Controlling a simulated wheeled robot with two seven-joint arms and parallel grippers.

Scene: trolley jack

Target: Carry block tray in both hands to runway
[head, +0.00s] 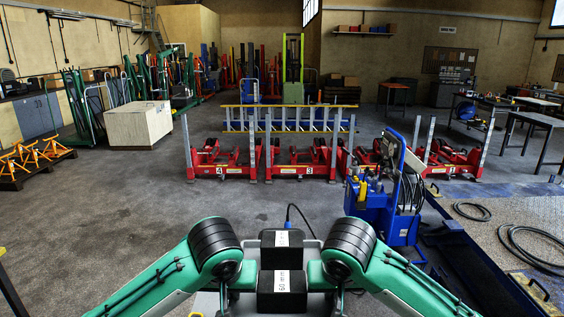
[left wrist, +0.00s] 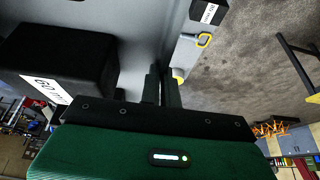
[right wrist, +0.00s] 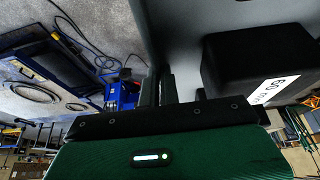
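The grey block tray (head: 310,244) is in front of me at the bottom centre of the head view. Black blocks stand in it, one at the far end (head: 267,245) and one nearer (head: 266,300) with a white "60 mm" label. My left gripper (head: 244,274) is at the tray's left side, and my right gripper (head: 318,274) is at its right side. In the wrist views, the left fingers (left wrist: 161,88) and right fingers (right wrist: 160,88) are close together on the tray's grey side walls. A long dark-blue platform (head: 478,262), apparently the runway, lies to the right.
A blue wheeled unit with hoses (head: 370,210) stands ahead right, beside the platform. Red numbered jacks (head: 222,160) stand in a row ahead. A pale crate (head: 138,126) and orange stands (head: 35,155) are at the left. The floor ahead left is clear.

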